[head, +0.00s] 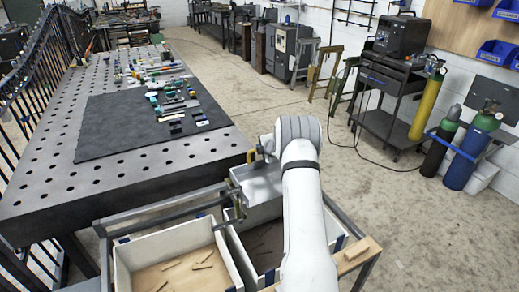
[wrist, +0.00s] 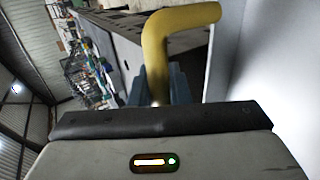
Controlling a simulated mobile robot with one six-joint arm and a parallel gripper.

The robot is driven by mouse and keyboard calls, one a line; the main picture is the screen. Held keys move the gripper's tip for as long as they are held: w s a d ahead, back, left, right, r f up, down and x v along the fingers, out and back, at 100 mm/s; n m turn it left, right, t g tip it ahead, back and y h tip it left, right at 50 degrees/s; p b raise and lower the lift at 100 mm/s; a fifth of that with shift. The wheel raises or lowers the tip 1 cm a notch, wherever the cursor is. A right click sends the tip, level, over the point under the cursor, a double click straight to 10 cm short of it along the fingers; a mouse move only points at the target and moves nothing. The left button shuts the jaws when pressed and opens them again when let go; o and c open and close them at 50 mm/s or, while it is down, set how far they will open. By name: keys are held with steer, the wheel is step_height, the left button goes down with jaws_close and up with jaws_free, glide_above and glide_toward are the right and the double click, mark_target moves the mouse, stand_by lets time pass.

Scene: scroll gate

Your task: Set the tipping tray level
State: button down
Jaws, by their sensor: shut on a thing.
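The tipping tray (head: 262,188) is a grey metal tray in the middle of the head view, above the right-hand bin, partly hidden by my arm. It looks tilted, though its exact angle is hard to tell. Its yellow handle (head: 251,156) sticks up at its far left corner. In the wrist view the bent yellow handle (wrist: 163,45) runs down between the blue-grey fingers of my gripper (wrist: 158,92), which is shut on it. The tray's pale wall (wrist: 265,55) fills the right side there.
Two white-walled bins stand in a metal frame below: the left bin (head: 128,256) holds several wood sticks, the right bin (head: 232,246) has a dark floor. A perforated steel table (head: 60,185) with a black mat (head: 110,130) and tools is close on the left. Open floor lies right.

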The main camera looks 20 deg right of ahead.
steer(key=shift+s+f, duration=0.3)
steer(key=shift+f, duration=0.45)
steer(key=c, duration=1.4)
jaws_free()
steer(key=shift+w, duration=0.1)
steer(key=shift+o, duration=0.2)
steer(key=shift+w+r, duration=0.15)
steer(key=shift+r, duration=0.05)
steer(key=b+v, duration=0.1)
steer(key=v, duration=0.7)
steer(key=shift+b, duration=0.4)
steer(key=shift+w, duration=0.1)
